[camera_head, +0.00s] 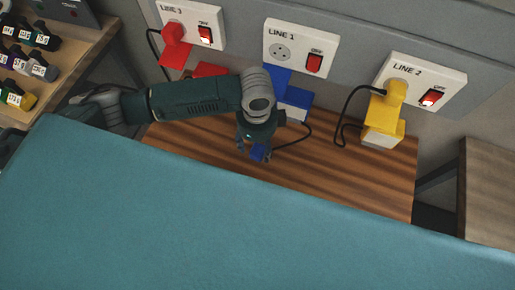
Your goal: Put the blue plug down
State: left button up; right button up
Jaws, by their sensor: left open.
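The blue plug (259,153) is at the front of the brown wooden table (345,190), on the end of a black cable. My left gripper (252,152) points down right at the plug, with its jaws open. The fingers partly hide the plug, and I cannot tell whether they touch it. The cable runs right and back to a blue and white box (295,103) by the wall. Above it, the LINE 1 socket (280,51) is empty. My right gripper is not in view.
A red plug (173,33) sits in the LINE 3 socket and a yellow plug (396,92) in the LINE 2 socket. A yellow and white box (383,125) stands at the table's right. The table's front right is clear. A rack of small labelled items (30,60) is at left.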

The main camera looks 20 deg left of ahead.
aim_at(257, 150)
pick_arm(q)
notch_tip(257, 150, up, 10)
jog(key=shift+f, duration=0.25)
dwell(0.5)
jog(key=shift+f, duration=0.1)
